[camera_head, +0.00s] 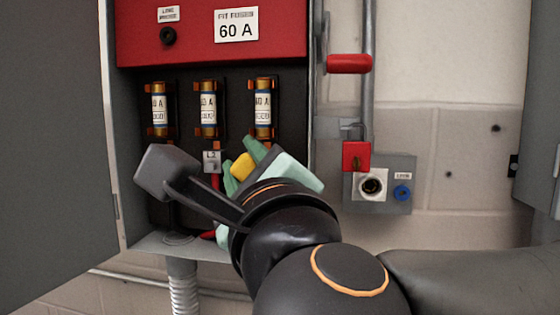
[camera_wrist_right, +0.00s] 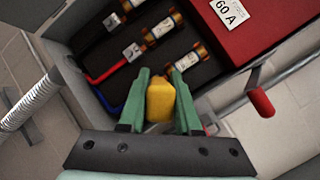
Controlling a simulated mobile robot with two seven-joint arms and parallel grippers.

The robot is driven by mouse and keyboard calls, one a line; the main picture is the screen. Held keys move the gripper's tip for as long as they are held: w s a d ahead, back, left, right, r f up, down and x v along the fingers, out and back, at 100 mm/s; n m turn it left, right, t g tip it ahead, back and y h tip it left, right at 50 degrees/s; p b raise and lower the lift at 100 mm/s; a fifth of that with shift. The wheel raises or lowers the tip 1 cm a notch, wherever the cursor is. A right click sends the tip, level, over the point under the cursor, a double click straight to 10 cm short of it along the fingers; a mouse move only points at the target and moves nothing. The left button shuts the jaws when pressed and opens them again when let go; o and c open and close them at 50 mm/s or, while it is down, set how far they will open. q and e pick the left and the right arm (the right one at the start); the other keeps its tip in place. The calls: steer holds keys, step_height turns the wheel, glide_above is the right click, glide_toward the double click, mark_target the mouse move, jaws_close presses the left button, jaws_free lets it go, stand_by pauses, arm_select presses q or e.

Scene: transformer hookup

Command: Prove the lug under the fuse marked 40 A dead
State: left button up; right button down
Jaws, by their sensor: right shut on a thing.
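Three fuses, the left (camera_head: 159,103), the middle (camera_head: 208,103) and the right (camera_head: 262,103), stand side by side in the open box. The first digits on their labels are too small to read surely, so I cannot tell which is marked 40 A. A lug tag marked L3 (camera_head: 211,158) shows below the middle fuse; the lugs further right are hidden behind my gripper. My right gripper (camera_head: 246,164), with green fingers, is shut on a yellow tool (camera_head: 242,167), in front of the box's lower right. The right wrist view shows the yellow tool (camera_wrist_right: 160,100) between the fingers. My left gripper is out of view.
A red cover (camera_head: 190,40) with a 60 A plate (camera_head: 236,26) spans the box top. A red handle (camera_head: 348,64) juts out at the right. A grey socket box (camera_head: 378,185) is on the wall. Red and blue wires (camera_wrist_right: 105,74) run inside the box.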

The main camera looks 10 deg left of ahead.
mark_target(230, 170)
steer(key=shift+w, duration=0.45)
stand_by(0.3)
steer(key=shift+b, duration=1.05)
stand_by(2.4)
steer(key=shift+s+b, duration=0.15)
steer(key=shift+b, duration=0.15)
steer(key=s+b, duration=0.3)
steer(key=s, duration=0.1)
steer(key=shift+s+f+b, duration=0.1)
steer(key=shift+s+b, duration=0.3)
steer(key=shift+s+a+b, duration=0.1)
steer(key=shift+s+b, duration=0.55)
steer(key=shift+s, duration=0.3)
steer(key=shift+w, duration=0.1)
